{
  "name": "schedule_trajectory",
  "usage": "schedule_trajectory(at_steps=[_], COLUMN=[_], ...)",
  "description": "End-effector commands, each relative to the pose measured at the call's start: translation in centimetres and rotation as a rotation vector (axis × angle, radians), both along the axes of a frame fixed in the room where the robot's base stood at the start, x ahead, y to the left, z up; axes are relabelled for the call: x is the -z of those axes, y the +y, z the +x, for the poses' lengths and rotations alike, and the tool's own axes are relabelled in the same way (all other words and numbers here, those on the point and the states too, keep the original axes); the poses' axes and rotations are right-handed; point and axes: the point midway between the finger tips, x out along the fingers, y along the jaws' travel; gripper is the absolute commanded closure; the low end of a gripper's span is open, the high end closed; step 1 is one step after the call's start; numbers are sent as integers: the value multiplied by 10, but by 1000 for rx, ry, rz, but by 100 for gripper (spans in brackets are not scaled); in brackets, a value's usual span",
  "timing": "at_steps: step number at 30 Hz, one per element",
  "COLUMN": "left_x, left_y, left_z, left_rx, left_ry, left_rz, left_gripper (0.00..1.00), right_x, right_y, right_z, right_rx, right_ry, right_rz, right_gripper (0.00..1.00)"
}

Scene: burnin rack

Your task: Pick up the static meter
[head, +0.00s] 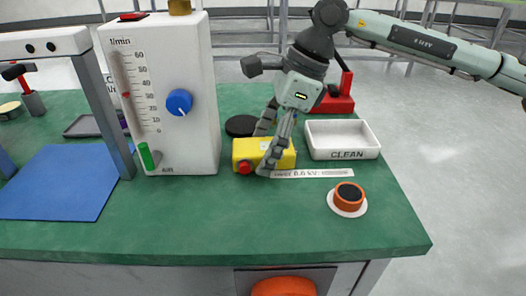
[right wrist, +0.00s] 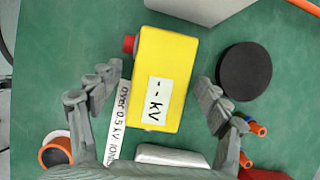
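The static meter is a yellow box (head: 243,152) with a red knob on one end, lying on the green table in the head view. In the right wrist view the static meter (right wrist: 163,70) shows a white label reading "-- kV". My right gripper (head: 268,150) is over the meter, its fingers pointing down. In the right wrist view my right gripper (right wrist: 165,98) has its fingers spread, one on each side of the meter, with green gaps between. It is open and holds nothing. My left gripper is not in view.
A white flow-meter box (head: 190,140) stands just left of the meter. A white CLEAN tray (head: 345,154) is to the right. A black disc (head: 240,126) lies behind, a label strip (head: 312,173) and an orange-rimmed round item (head: 348,195) in front. The front table area is clear.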

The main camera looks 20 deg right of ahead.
Motion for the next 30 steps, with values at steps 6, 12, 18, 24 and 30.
schedule_trajectory(at_steps=[6,12,18,24,30], left_x=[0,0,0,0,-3], left_y=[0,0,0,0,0], left_z=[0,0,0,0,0], left_rx=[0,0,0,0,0], left_ry=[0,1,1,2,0], left_rz=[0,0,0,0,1], left_gripper=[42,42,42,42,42], right_x=[0,0,-1,-17,-58], right_y=[0,0,0,0,1], right_z=[0,0,0,1,1], right_rx=[0,0,0,2,0], right_ry=[0,0,-1,-4,-5], right_rz=[0,0,0,1,3], right_gripper=[52,77,80,80,80])
